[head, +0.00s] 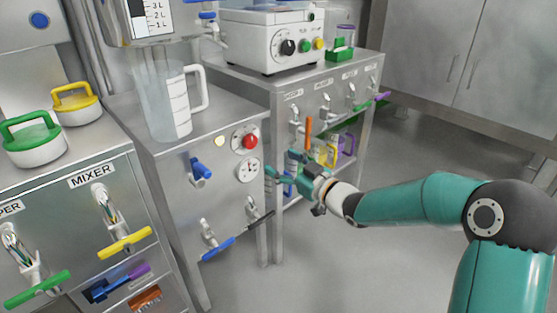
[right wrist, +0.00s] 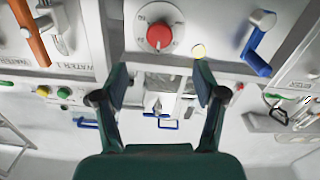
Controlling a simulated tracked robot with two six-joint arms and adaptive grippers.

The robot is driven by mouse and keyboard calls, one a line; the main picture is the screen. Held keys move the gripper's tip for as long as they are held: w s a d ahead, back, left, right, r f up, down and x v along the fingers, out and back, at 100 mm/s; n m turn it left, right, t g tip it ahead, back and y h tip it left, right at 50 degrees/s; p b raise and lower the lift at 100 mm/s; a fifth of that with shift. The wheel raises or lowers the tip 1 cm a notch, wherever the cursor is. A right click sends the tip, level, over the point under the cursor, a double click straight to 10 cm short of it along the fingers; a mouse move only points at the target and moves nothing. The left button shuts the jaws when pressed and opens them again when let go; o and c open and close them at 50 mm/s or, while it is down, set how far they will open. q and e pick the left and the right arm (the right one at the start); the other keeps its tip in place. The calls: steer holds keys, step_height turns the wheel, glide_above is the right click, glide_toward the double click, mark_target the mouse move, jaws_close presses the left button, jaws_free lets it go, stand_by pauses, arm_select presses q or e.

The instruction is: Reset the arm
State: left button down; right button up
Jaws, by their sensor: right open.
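My right arm (head: 410,203) is teal and reaches in from the right of the head view. Its gripper (head: 275,178) is in front of the cabinets, near the gap between the middle cabinet and the right one. In the right wrist view the two dark green fingers (right wrist: 161,78) are spread apart with nothing held between them. A red knob (right wrist: 158,35) on a panel shows beyond the fingertips; it also shows in the head view (head: 250,141). My left gripper is not in either view.
The middle cabinet carries a clear jug (head: 170,105), a blue-handled valve (head: 200,169) and a gauge (head: 248,169). Levers stick out from the right cabinet, including an orange one (head: 308,133). The floor (head: 330,265) below my arm is clear.

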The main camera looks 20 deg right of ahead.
steer(key=s+a+f+m+g+p, duration=0.15)
steer(key=s+a+f+g, duration=0.35)
steer(key=f, duration=0.8)
steer(key=s+a+f+m+g, duration=0.3)
steer(key=a+f, duration=0.4)
steer(key=f, duration=0.6)
steer(key=s+a+f+m+g+h, duration=0.15)
steer(key=s+f+g, duration=0.25)
steer(key=s+f, duration=0.55)
steer(key=s+a+f+m+g+h, duration=0.15)
steer(key=s+f+g, duration=0.25)
steer(key=s, duration=1)
step_height(320, 180, up, 38)
steer(key=s+p, duration=0.1)
steer(key=p, duration=3.7)
steer(key=shift+s+d+y, duration=0.4)
